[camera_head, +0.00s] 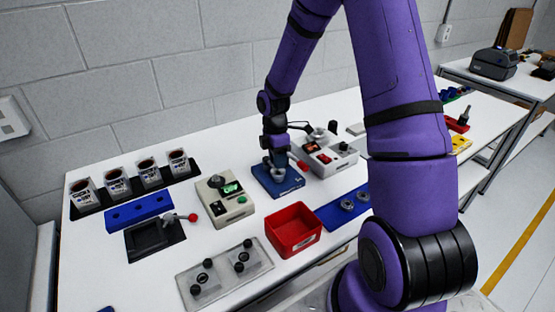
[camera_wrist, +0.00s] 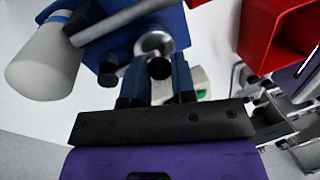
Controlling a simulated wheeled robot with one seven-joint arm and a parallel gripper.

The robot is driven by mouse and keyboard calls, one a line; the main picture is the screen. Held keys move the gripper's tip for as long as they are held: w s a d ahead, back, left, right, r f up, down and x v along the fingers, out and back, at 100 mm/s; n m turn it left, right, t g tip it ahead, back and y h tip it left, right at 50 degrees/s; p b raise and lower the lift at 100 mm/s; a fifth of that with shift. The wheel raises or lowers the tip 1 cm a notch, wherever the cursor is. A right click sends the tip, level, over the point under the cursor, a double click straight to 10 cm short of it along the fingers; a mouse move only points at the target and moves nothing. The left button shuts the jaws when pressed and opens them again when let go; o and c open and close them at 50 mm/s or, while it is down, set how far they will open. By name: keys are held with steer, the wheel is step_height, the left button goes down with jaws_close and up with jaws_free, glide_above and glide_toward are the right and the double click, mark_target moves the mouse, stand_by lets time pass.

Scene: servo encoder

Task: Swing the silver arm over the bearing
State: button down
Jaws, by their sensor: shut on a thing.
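A blue block-shaped fixture (camera_head: 284,184) sits mid-table, and it also shows in the wrist view (camera_wrist: 118,48). My gripper (camera_head: 277,163) points down over it. In the wrist view my gripper's blue fingers (camera_wrist: 160,78) are shut around a small dark round knob (camera_wrist: 160,68). A shiny silver round part (camera_wrist: 153,42) lies just beyond the knob. A silver rod (camera_wrist: 110,20) crosses the blue fixture at upper left; I cannot tell how it joins the round part. Silver ring-like bearings (camera_head: 348,204) lie on a blue mat. Any bearing under my gripper is hidden.
A red bin (camera_head: 293,230) stands in front of the fixture. A beige control box (camera_head: 224,198) is to its left and a grey device (camera_head: 325,156) behind it at right. A grey plate with black knobs (camera_head: 224,272) lies at the front. Labelled cups (camera_head: 149,172) line the back left.

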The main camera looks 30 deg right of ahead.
steer(key=c, duration=0.9)
jaws_free()
steer(key=shift+c, duration=0.2)
step_height(320, 180, up, 11)
steer(key=w, duration=0.2)
steer(key=shift+d+f, duration=0.2)
steer(key=shift+d, duration=0.05)
steer(key=s+a+r+m+t+h, duration=0.1)
steer(key=s+a+r+m+t, duration=0.1)
steer(key=s+r+m, duration=0.35)
steer(key=s+a+r+m+t, duration=0.1)
steer(key=s+a+r+m, duration=0.15)
steer(key=s+r, duration=0.6)
steer(key=s+a+r+m+t, duration=0.1)
steer(key=s+r+m+t, duration=0.1)
steer(key=s+r+m, duration=0.2)
steer(key=s+a+r+m+t, duration=0.2)
steer(key=s+r+m, duration=0.1)
steer(key=s, duration=0.7)
steer(key=shift+r+m+y, duration=0.3)
steer(key=shift+r+m, duration=0.1)
steer(key=shift+r, duration=0.05)
